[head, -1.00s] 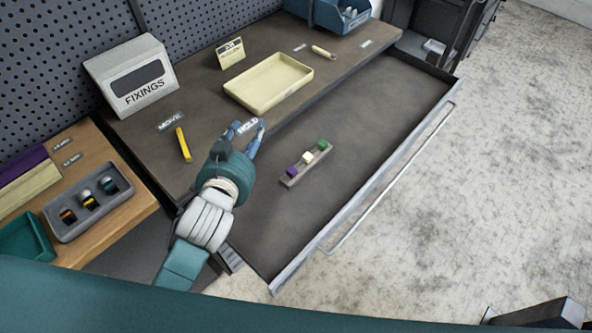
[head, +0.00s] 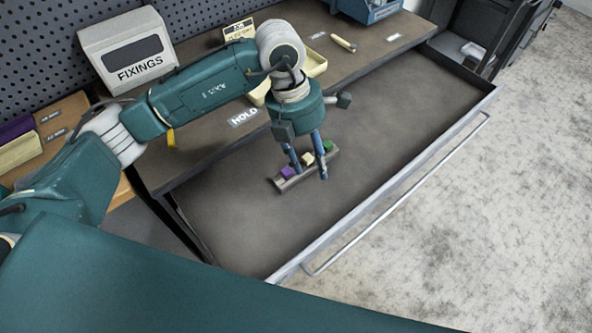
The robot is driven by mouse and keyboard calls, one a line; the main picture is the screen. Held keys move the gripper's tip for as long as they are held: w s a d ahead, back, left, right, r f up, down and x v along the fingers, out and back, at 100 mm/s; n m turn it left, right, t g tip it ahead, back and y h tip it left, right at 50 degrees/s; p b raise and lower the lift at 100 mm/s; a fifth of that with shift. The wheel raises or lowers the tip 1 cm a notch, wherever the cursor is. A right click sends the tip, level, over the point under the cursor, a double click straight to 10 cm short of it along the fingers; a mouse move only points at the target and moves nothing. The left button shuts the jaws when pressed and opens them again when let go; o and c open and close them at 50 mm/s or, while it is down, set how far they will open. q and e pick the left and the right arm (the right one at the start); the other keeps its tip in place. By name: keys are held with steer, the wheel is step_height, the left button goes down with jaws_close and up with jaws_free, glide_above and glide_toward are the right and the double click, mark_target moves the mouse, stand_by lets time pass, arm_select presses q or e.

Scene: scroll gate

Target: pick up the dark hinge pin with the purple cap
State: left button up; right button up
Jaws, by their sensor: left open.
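The hinge pin's purple cap (head: 287,172) shows at the near left end of a small grey holder (head: 306,174) in the open drawer. The pin's dark shaft is hidden in the holder. A cream cap (head: 307,158) and a green cap (head: 328,147) sit beside it in the same row. My left gripper (head: 308,173) is open and points down over the holder. One blue finger is behind the row near the purple cap, the other in front of the cream and green caps. I cannot tell whether they touch anything. My right gripper is not in view.
The drawer floor (head: 375,120) is clear around the holder, with a raised front wall and handle bar (head: 400,193). Behind it on the worktop are a cream tray (head: 318,64), partly hidden by my arm, a FIXINGS box (head: 128,50) and a HOLD label (head: 243,117).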

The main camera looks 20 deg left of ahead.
arm_select(q)
steer(key=w+a+y, duration=0.2)
steer(key=a+y, duration=0.1)
steer(key=a, duration=0.3)
steer(key=p, duration=0.1)
glide_above(285, 171)
steer(key=shift+n, duration=0.4)
step_height(285, 171, down, 4)
steer(key=shift+s+d, duration=0.15)
steer(key=shift+f, duration=0.6)
step_height(285, 171, down, 4)
steer(key=shift+f+p, duration=0.2)
steer(key=shift+p, duration=0.95)
steer(key=shift+f, duration=0.35)
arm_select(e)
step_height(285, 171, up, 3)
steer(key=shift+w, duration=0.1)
arm_select(q)
steer(key=shift+c, duration=0.8)
jaws_close()
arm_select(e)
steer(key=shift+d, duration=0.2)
